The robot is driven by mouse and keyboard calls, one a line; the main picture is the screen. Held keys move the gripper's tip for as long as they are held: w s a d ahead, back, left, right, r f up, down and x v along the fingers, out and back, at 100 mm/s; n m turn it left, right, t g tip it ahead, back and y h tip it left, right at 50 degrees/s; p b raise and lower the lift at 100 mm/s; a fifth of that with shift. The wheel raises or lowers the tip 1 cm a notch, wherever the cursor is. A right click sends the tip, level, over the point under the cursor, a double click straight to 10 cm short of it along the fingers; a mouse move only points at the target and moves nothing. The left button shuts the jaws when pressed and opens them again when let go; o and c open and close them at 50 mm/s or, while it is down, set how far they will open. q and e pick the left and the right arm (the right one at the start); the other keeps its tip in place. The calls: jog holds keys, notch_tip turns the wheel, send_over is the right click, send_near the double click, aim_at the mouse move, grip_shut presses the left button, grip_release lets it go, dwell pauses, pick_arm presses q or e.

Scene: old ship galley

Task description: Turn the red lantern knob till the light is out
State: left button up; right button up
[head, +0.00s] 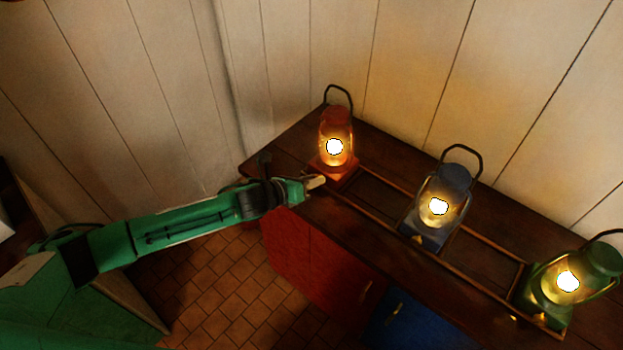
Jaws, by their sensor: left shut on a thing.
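The red lantern (336,128) stands upright at the far left end of the dark wooden counter, and its light is bright. My left gripper (317,182) reaches in from the left to the front of the lantern's base. Its fingers are shut on the red lantern's knob, which the fingers hide. My right gripper is not in view.
A blue lantern (457,180) and a green lantern (603,257), both lit, stand to the right along a low wooden rail (495,254) on the counter (355,237). Below are a red cabinet door (310,262) and a blue one (402,322). Plank walls close the back.

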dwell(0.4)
pick_arm(q)
jog(key=o, duration=1)
jog(key=shift+s+a, duration=0.1)
jog(key=shift+a, duration=0.05)
jog(key=b+v, duration=0.1)
jog(key=v, duration=1.2)
jog(key=shift+s+a+b, duration=0.15)
jog(key=shift+a+b, duration=0.05)
jog(key=shift+b, duration=0.2)
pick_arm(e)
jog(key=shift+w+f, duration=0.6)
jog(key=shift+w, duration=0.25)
pick_arm(q)
jog(key=shift+r, duration=0.15)
